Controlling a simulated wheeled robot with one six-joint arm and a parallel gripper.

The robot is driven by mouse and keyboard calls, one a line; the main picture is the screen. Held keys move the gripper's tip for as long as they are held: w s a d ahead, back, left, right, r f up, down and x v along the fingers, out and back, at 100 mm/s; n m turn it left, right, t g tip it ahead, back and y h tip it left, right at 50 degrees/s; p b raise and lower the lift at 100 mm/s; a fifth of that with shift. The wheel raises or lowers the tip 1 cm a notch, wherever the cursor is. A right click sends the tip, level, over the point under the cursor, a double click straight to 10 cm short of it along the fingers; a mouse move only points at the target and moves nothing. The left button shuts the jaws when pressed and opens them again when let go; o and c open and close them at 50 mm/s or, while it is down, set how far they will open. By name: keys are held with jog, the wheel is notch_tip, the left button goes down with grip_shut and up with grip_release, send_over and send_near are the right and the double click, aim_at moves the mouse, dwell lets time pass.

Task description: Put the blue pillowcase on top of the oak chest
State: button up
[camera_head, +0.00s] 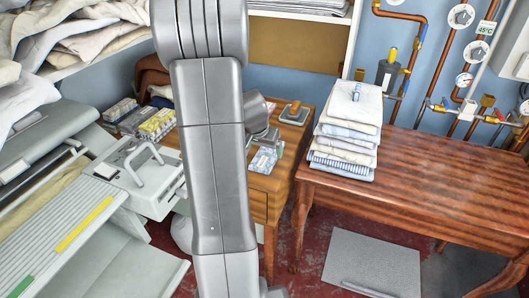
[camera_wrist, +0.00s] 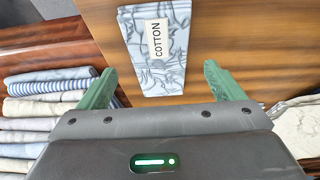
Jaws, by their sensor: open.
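The blue pillowcase (camera_wrist: 174,22), a folded blue-grey patterned cloth with a white "COTTON" label, lies flat on the light brown wooden top of the oak chest (camera_wrist: 240,30) in the wrist view. In the head view the pillowcase (camera_head: 264,160) lies near the front of the chest (camera_head: 270,186), just right of my arm. My gripper (camera_wrist: 159,68) is open, its green fingers on either side of the pillowcase's near end and apart from it. Nothing is held between them.
A dark striped wooden table (camera_head: 430,180) stands at the right with a stack of folded linens (camera_head: 345,140) on its left end. A brush-like object (camera_head: 295,113) lies at the back of the chest. The ironer (camera_head: 75,215) is at the left.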

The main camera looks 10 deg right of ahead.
jog(key=v, duration=0.8)
jog(key=shift+r, duration=0.25)
dwell(0.9)
